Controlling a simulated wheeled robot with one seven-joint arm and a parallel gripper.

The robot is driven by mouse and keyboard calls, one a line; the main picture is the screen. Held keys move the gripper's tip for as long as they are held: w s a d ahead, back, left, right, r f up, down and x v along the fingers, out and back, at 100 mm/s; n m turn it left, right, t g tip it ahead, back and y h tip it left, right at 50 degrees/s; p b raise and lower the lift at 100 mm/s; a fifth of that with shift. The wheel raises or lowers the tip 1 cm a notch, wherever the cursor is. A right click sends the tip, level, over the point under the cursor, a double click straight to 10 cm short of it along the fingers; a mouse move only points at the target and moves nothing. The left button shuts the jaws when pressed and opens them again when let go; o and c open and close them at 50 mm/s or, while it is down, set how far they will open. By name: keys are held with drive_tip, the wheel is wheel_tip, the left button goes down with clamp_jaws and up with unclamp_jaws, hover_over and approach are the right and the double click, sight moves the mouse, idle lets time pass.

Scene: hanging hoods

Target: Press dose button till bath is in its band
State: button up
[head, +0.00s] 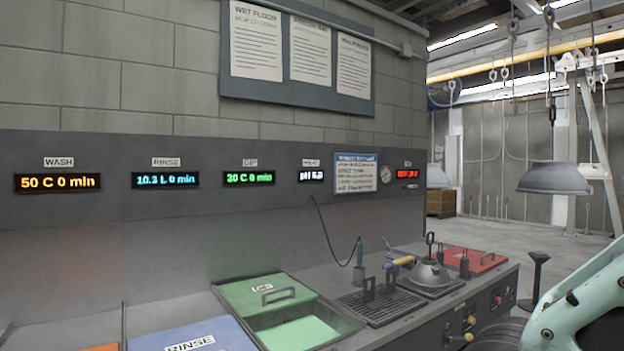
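The open green bath (298,334) is at the bottom centre, its rear part under a green lid (268,293) with a handle. A small pH display (311,176) on the wall panel has white digits, too blurred to read surely. The bench's front face carries a red button (497,300) and yellow knobs or buttons (470,320). Their labels are unreadable, so I cannot tell which is the dose button. My mint-green arm shows at the lower right. My gripper is out of view.
Wash (57,182), rinse (165,180) and dip (248,178) displays are lit, as is a red display (408,174). A probe (359,252) on a cable, a drain grate (382,307) and a red lid (474,259) sit on the bench. A grey hood (555,178) hangs at right.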

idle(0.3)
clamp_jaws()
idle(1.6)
